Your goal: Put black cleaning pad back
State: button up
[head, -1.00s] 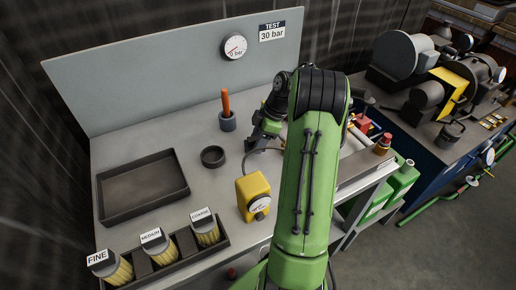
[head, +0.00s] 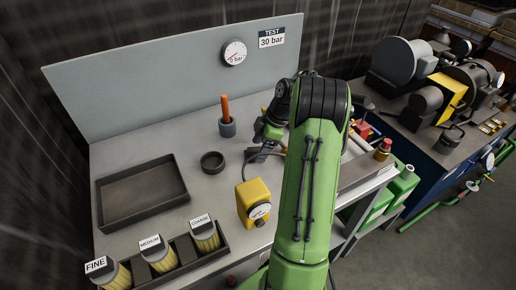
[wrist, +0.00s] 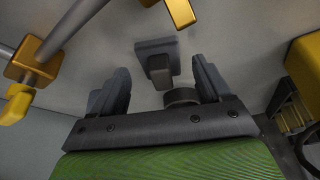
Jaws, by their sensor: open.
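My gripper (head: 259,153) is over the bench, right of the black ring, and partly hidden by my own arm in the head view. In the wrist view my gripper (wrist: 161,86) has its two dark fingers spread apart, with nothing clasped. A dark grey block with a paler stub (wrist: 157,58) lies beyond and between the fingertips, apparently apart from them. A short black round piece (wrist: 182,97) shows close to the right finger. I cannot tell which of these, if either, is the black cleaning pad.
An empty dark tray (head: 107,221), a black ring (head: 212,162), a cup with an orange handle (head: 227,121) and a yellow gauge box (head: 252,202) stand on the bench. Labelled filters (head: 158,254) stand at the front left. Yellow fittings on a grey rod (wrist: 68,32) are near the gripper.

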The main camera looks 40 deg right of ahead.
jog(key=p+v, duration=0.4)
jog(key=v, duration=0.6)
jog(key=w+a+r+m+h, duration=0.1)
jog(key=w+a+r+m, duration=0.1)
jog(key=a+r, duration=0.7)
jog(key=s+a+r+m+h, duration=0.1)
jog(key=s+a+m, duration=0.15)
jog(key=a, duration=0.35)
jog(key=s+a+r+m+t, duration=0.1)
jog(key=s+a, duration=0.3)
jog(key=a, duration=0.2)
jog(key=s+a+r+m+h, duration=0.1)
jog(key=s+a+r, duration=0.15)
jog(key=a, duration=0.45)
jog(key=s+a+f+m+t, duration=0.2)
jog(key=s+f+m, duration=0.15)
jog(key=s, duration=0.65)
notch_tip(320, 180, up, 9)
jog(key=p, duration=0.8)
jog(key=shift+a, duration=0.2)
jog(key=shift+w+f, duration=0.15)
